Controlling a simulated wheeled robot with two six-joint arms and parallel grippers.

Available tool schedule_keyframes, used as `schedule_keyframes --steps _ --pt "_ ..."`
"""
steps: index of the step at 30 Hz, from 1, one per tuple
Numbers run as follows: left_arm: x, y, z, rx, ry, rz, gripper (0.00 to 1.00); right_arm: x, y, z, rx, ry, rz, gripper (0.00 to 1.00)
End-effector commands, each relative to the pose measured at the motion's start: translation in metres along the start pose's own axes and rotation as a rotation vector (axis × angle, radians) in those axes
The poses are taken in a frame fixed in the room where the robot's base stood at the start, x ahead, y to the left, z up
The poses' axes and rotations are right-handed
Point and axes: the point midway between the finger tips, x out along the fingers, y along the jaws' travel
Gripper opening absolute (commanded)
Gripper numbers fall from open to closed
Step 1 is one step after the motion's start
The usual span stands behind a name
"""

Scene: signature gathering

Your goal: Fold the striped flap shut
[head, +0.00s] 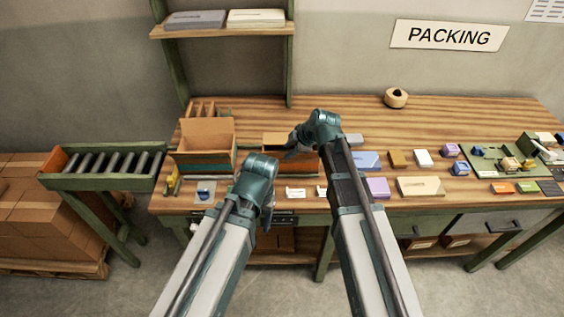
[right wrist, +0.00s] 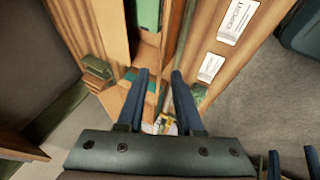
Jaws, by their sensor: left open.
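An open cardboard box (head: 221,131) with a teal band low on its front stands at the left of the bench. A second, smaller cardboard box (head: 275,138) stands right of it, partly hidden by my right gripper (head: 293,150). I cannot make out for certain which panel is the striped flap. In the right wrist view my right gripper (right wrist: 160,75) has its two blue fingers apart, with cardboard panels and a teal band beyond them. My left gripper (head: 266,222) is open, pointing down at the bench's front edge, apart from the boxes.
White labels (head: 295,192) lie at the front of the bench (head: 350,110). Blue and purple boxes (head: 378,188) and other small goods fill the right side. A tape roll (head: 396,98) sits at the back. A roller conveyor (head: 105,180) stands at the left.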

Motion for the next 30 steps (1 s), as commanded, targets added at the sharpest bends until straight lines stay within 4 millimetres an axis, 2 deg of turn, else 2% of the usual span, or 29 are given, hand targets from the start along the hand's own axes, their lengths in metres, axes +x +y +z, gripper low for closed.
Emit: schedule_keyframes --steps 1,9,13,21,27,30 --pt "0.015 0.002 -0.001 0.0 0.0 0.0 0.57 0.017 -0.002 0.002 -0.001 0.0 0.0 0.35" --pt "0.046 0.004 -0.003 -0.002 0.0 0.0 0.57 0.054 -0.001 0.002 -0.001 -0.001 0.001 0.35" --pt "0.05 0.005 -0.003 -0.002 0.0 0.0 0.57 0.06 0.0 0.001 -0.001 -0.001 0.001 0.35" --pt "0.049 0.005 -0.003 -0.002 0.0 0.0 0.57 0.059 0.0 0.0 -0.001 -0.001 0.0 0.35" --pt "0.049 0.005 -0.003 -0.002 0.0 0.0 0.57 0.059 0.0 0.0 -0.001 -0.001 0.0 0.0" --pt "0.049 0.005 -0.003 -0.002 0.0 0.0 0.57 0.059 0.0 0.0 -0.001 -0.001 0.0 0.0"
